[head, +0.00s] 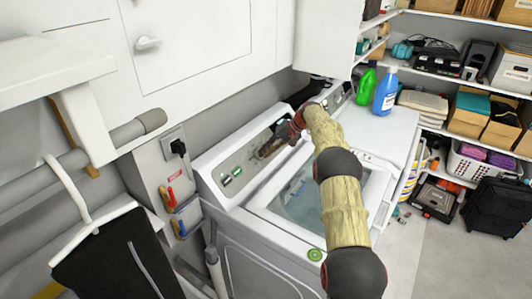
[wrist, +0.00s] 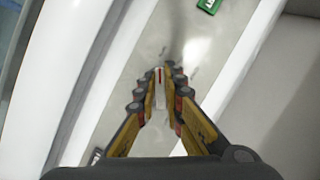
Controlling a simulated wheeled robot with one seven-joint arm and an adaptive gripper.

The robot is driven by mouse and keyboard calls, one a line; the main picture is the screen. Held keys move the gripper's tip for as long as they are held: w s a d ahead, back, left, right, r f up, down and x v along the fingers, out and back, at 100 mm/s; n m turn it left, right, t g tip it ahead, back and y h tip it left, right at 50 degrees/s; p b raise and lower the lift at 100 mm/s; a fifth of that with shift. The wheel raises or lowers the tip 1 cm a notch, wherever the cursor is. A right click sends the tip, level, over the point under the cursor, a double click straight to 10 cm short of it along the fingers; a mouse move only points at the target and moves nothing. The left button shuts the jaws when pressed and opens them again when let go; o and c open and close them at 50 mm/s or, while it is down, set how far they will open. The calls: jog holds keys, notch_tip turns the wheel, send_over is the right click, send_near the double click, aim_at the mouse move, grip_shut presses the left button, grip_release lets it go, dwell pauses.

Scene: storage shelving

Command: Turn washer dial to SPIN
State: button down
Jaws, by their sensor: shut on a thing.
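The white washer (head: 262,258) stands in the middle of the head view, with its grey control panel (head: 215,165) along the back. A red mark shows on the dial. The lettering around it is too blurred to read, so I cannot tell the dial's setting.
A green bottle (head: 367,84) and a blue bottle (head: 386,92) stand on the neighbouring white machine (head: 385,130). Shelves with boxes (head: 470,110) are at the right. A hanging dark garment (head: 120,260) and rail are at the left. Grey floor (head: 430,250) is clear at lower right.

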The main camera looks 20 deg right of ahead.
jog(key=shift+f, duration=0.1)
jog(key=c, duration=2.2)
grip_release()
jog(key=shift+d, duration=0.1)
jog(key=v, duration=1.2)
